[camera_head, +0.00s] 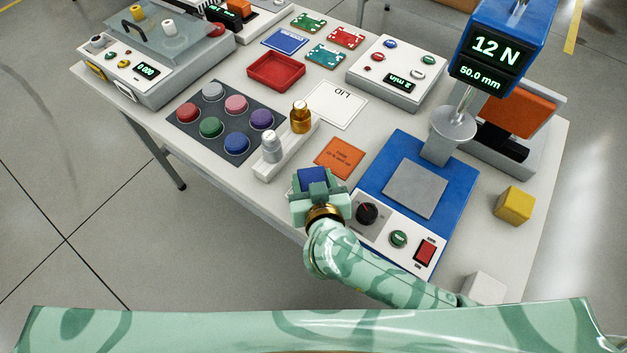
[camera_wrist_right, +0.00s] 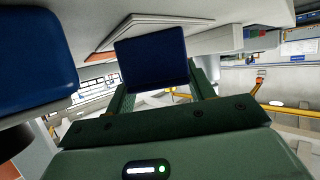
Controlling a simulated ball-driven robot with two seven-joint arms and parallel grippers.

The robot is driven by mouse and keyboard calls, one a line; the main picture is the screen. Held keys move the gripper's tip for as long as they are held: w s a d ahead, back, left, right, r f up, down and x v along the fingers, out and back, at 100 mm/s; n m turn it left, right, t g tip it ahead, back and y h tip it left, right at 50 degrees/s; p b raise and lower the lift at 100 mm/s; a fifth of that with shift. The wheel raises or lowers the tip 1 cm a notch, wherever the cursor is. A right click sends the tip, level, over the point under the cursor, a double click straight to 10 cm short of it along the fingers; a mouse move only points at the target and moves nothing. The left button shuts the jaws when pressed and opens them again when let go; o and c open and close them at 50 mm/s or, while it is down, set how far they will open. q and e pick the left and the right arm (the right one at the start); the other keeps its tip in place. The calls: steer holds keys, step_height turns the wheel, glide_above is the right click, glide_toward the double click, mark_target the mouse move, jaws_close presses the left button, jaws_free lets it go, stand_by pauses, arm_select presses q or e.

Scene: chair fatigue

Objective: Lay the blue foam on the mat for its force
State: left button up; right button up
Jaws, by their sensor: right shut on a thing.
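The blue foam (camera_head: 312,175) is a small dark blue block. My right gripper (camera_head: 314,188) is shut on it at the front edge of the table, left of the press tester. In the right wrist view the foam (camera_wrist_right: 152,58) sits between the two green fingers (camera_wrist_right: 158,92). A flat orange square mat with small print (camera_head: 340,157) lies bare just beyond the gripper. The tester's blue base (camera_head: 455,180) carries a bare grey plate (camera_head: 415,190) under a round metal foot (camera_head: 454,124). My left gripper is not in view.
The tester's display (camera_head: 488,57) reads 12 N and 50.0 mm. A yellow block (camera_head: 514,205) and a white block (camera_head: 485,287) stand to its right. A white rack (camera_head: 290,150) with two weights stands left of the orange mat. A white LID sheet (camera_head: 337,104) lies behind.

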steer(key=shift+r, duration=0.15)
steer(key=shift+c, duration=1.2)
steer(key=o, duration=1.5)
steer(key=p+v, duration=1)
steer(key=v, duration=0.2)
steer(key=shift+s, duration=0.1)
